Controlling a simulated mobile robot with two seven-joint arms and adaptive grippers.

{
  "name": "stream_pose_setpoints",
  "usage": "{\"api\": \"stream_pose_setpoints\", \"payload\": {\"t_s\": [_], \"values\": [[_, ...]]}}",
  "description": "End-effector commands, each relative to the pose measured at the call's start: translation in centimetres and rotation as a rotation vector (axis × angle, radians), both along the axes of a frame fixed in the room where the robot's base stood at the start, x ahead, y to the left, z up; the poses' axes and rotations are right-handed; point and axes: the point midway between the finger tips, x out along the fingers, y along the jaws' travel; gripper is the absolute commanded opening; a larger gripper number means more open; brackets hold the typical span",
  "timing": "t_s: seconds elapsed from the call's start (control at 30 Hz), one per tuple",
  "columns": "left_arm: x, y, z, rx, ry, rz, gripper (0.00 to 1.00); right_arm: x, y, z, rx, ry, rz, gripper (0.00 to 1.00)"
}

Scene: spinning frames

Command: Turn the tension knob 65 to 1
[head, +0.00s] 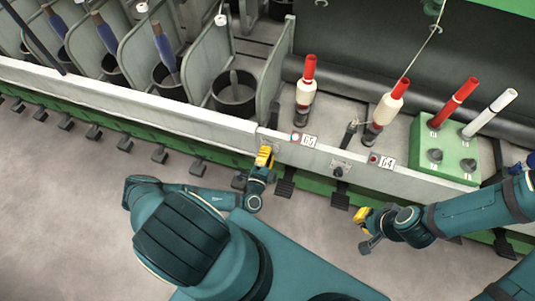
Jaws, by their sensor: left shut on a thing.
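The label 65 (309,140) is on the front rail, with a red button (295,137) beside it. A pale dial plate (271,138) shows just left of it. My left gripper (265,154) has its yellow fingertips up against the rail at this plate, shut on the tension knob 65, which the fingers hide. I cannot read the knob's setting. My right gripper (361,217) hangs over the floor in front of the rail, clear of the machine. Its fingers are too small to tell whether they are open.
The label 64 (388,162) and another black knob (338,172) sit further right on the rail. Red-topped bobbins (305,90) and a green box (447,146) stand above it. Grey dividers and dark cans (233,93) are at left. Black pedals (340,197) stick out below the rail.

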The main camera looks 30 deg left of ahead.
Motion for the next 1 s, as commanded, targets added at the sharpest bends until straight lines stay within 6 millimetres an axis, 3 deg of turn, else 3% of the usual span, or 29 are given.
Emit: {"api": "stream_pose_setpoints", "payload": {"t_s": [0.7,0.73,0.77,1.0], "values": [[0.12,-0.04,0.23,-0.078,-0.024,-0.001,0.0,0.08,-0.01,-0.27,0.0,-0.002,-0.001,0.0],[0.12,-0.04,0.23,-0.078,-0.024,-0.001,0.37,0.08,-0.01,-0.27,0.0,-0.002,-0.001,0.0],[0.11,-0.03,0.22,-0.078,-0.024,-0.001,0.47,0.08,-0.01,-0.28,0.0,-0.002,-0.001,0.0],[0.06,-0.01,0.12,-0.077,-0.021,-0.001,0.49,0.07,-0.01,-0.28,0.0,-0.002,-0.001,0.0]]}}
